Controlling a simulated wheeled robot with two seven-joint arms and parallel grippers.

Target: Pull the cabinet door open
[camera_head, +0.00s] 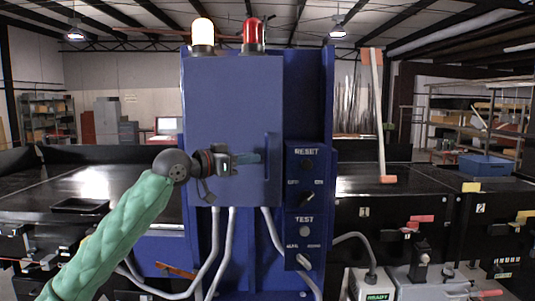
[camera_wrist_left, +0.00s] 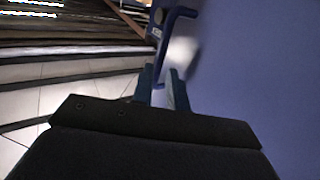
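The blue cabinet door (camera_head: 225,110) is closed, seen face-on in the middle of the head view. Its blue bar handle (camera_head: 267,150) stands upright near the door's right edge. My left gripper (camera_head: 255,158) is in front of the door, just left of the handle. In the left wrist view, the two fingers (camera_wrist_left: 161,90) are apart, and the handle (camera_wrist_left: 168,45) is ahead of them, its lower end in line with the gap. I cannot tell whether the fingers touch it. My right gripper is not in view.
White (camera_head: 203,35) and red (camera_head: 254,35) lamps stand on the cabinet. A control panel (camera_head: 305,205) with knobs is right of the door. Grey cables (camera_head: 231,245) hang below. Black conveyors (camera_head: 85,185) flank the cabinet.

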